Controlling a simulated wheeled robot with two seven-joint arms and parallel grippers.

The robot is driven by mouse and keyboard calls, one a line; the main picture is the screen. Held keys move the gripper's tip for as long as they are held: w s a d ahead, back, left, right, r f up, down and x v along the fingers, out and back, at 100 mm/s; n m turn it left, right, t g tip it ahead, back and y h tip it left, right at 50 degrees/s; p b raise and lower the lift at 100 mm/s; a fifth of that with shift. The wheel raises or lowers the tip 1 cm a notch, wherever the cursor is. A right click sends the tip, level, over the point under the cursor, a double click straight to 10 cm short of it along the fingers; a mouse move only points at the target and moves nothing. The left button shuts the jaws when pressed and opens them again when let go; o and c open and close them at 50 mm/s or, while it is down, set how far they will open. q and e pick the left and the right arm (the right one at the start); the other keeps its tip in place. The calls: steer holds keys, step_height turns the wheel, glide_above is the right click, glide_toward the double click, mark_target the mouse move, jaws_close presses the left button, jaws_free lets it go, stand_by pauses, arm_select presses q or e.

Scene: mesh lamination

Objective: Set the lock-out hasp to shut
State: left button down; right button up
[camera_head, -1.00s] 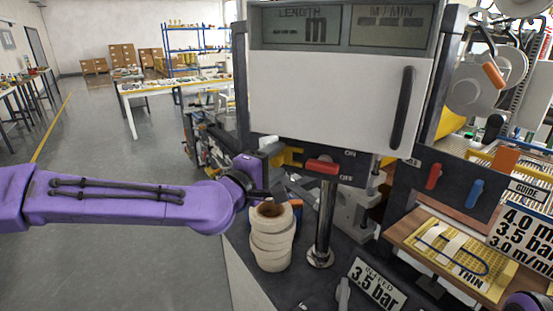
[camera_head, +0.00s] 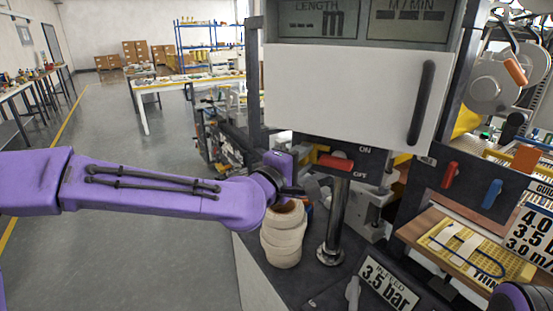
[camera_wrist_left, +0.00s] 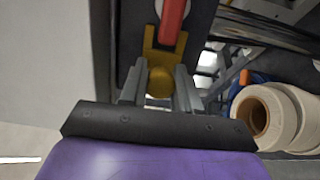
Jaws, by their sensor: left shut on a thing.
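The yellow lock-out hasp (camera_wrist_left: 160,58) shows in the left wrist view, below a red switch handle (camera_wrist_left: 172,22) on a dark panel. A round yellow knob or end (camera_wrist_left: 159,82) of it sits between the fingers of my left gripper (camera_wrist_left: 160,92), which is shut on it. In the head view my left gripper (camera_head: 300,190) is at the panel, left of and below the red handle (camera_head: 336,162), between the ON and OFF marks; the hasp is mostly hidden there. My right gripper is out of view; only part of my right arm shows at the bottom right corner.
A stack of cream tape rolls (camera_head: 282,240) stands just below my left gripper. A steel post (camera_head: 335,222) stands right of it. A white cover with a black handle (camera_head: 420,103) is above. Red (camera_head: 450,175) and blue (camera_head: 492,194) levers are at the right.

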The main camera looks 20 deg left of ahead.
arm_select(q)
steer(key=shift+s+d, duration=0.1)
steer(key=shift+d, duration=0.1)
steer(key=c, duration=1.1)
jaws_free()
steer(key=o, duration=0.3)
steer(key=shift+d, duration=0.2)
steer(key=b+v, duration=0.2)
steer(key=v, duration=0.8)
steer(key=shift+s, duration=0.25)
steer(key=shift+a, duration=0.1)
